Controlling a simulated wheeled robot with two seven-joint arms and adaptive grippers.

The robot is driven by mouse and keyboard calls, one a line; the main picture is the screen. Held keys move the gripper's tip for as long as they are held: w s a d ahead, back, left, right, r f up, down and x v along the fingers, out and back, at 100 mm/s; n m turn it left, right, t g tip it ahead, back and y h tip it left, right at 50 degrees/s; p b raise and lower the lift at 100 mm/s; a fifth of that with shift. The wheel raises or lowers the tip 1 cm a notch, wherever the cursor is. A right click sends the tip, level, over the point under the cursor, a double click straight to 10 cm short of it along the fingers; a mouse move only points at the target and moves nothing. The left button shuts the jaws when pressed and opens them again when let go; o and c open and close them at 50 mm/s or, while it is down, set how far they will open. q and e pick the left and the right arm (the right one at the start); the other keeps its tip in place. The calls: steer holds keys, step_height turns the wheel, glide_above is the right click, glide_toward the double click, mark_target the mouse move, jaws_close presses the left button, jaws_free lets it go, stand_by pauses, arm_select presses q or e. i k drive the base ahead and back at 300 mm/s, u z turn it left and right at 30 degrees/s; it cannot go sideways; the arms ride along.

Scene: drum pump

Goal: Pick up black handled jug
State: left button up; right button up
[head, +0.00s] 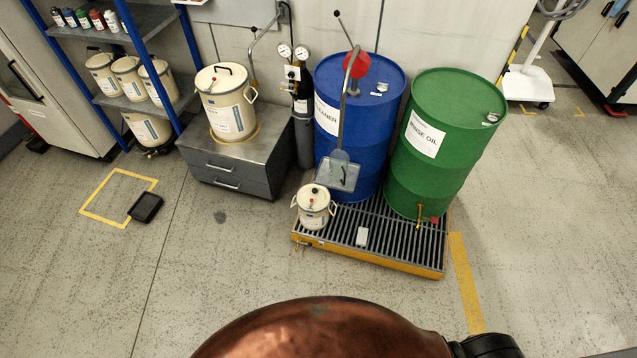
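A large cream jug (229,108) with a black handle on its lid and a label on its front stands upright on a grey metal cabinet (232,160). Neither of my grippers shows in the head view.
A blue drum (360,120) and a green drum (446,140) stand on the slatted pallet (400,243). A blue-framed shelf (125,105) holds several cream cans. A black tray (145,207) lies by a yellow floor outline. The front floor is clear.

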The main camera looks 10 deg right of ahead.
mark_target(338, 161)
steer(key=u, duration=0.4)
steer(key=i, duration=0.55)
steer(key=u, duration=0.3)
